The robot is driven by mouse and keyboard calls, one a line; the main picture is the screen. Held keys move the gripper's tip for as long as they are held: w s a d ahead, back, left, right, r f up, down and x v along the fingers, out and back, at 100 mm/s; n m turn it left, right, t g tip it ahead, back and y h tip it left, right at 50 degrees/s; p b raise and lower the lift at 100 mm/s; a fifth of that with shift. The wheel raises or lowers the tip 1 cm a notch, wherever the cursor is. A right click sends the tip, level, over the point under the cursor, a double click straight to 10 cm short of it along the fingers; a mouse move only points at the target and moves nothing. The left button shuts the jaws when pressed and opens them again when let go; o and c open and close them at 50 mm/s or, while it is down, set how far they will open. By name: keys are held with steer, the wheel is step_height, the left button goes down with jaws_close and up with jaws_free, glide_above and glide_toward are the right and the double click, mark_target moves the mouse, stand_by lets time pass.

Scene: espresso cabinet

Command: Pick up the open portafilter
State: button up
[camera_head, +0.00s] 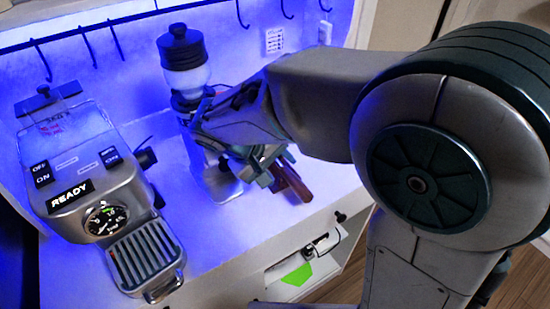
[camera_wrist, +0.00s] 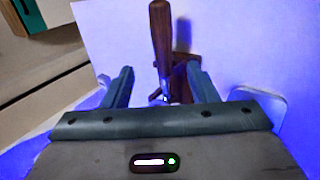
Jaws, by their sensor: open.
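The portafilter's brown handle (camera_wrist: 160,40) stands upright in the wrist view, with a small metal part at its lower end. In the head view a brown handle (camera_head: 292,184) sticks out past my gripper toward the counter's front edge. My gripper (camera_head: 268,176) is open. In the wrist view its two fingers (camera_wrist: 160,68) stand apart on either side of the handle's lower part, with a gap on each side. The portafilter's head is mostly hidden by my gripper. A second dark brown piece (camera_wrist: 187,72) lies behind, near the right finger.
The espresso machine (camera_head: 85,180), marked READY, stands at the left with its drip grate in front. A grinder (camera_head: 184,60) stands behind my gripper. Hooks hang from a rail above. A drawer or shelf below holds a green item (camera_head: 298,274). The counter's front middle is clear.

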mark_target(292, 181)
steer(key=x, duration=0.4)
steer(key=p+x, duration=0.1)
steer(key=x, duration=0.3)
steer(key=shift+s+a+f, duration=0.1)
steer(key=shift+s+f, duration=0.1)
jaws_close()
